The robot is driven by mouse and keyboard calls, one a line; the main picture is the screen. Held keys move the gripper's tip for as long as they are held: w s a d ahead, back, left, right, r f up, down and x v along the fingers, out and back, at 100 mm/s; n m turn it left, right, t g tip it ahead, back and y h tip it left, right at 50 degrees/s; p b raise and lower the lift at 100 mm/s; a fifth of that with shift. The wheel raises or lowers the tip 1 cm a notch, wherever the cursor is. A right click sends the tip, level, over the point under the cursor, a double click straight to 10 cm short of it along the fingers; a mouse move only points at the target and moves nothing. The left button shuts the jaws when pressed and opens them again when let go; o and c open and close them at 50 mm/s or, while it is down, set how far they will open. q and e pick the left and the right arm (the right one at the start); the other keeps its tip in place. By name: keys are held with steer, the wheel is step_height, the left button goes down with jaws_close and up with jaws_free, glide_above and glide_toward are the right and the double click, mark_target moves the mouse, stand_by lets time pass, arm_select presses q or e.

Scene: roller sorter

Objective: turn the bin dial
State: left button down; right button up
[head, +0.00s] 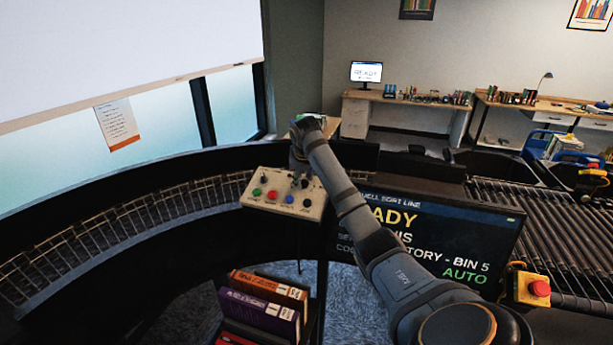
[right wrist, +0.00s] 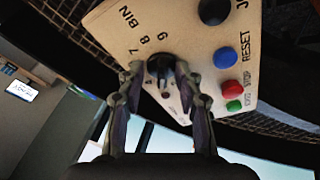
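The beige control panel (head: 258,199) stands left of the middle in the head view, with several coloured buttons. The black bin dial (right wrist: 161,69) shows in the right wrist view, with the numbers 7, 8 and 9 and the word BIN printed beside it. My right gripper (right wrist: 160,72) is over the panel, one finger on each side of the dial. The fingers are apart, with a small gap visible on the left; contact on the right is unclear. In the head view my right gripper (head: 299,172) is mostly hidden by its own wrist. My left gripper is not in view.
A screen (head: 480,240) reads BIN 5 and AUTO, partly covered by my right arm. A red stop button (head: 539,288) is at the right. A roller track (head: 130,222) curves along the left. Books (head: 262,305) stand below the panel.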

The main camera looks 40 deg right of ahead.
steer(key=shift+a+r, duration=0.1)
steer(key=shift+a, duration=0.15)
steer(key=shift+c, duration=0.7)
steer(key=shift+d, duration=0.1)
jaws_close()
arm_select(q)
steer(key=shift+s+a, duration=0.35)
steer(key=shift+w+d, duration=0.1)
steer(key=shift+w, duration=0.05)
arm_select(e)
steer(key=shift+n, duration=0.3)
steer(key=n+y, duration=0.1)
steer(key=n, duration=0.3)
steer(key=shift+d, duration=0.15)
steer(key=n, duration=0.4)
steer(key=shift+w+y, duration=0.1)
steer(key=shift+y, duration=0.2)
steer(key=shift+d+r+n+g, duration=0.15)
steer(key=shift+n+g, duration=0.35)
steer(key=shift+n, duration=1.1)
steer(key=shift+y, duration=0.3)
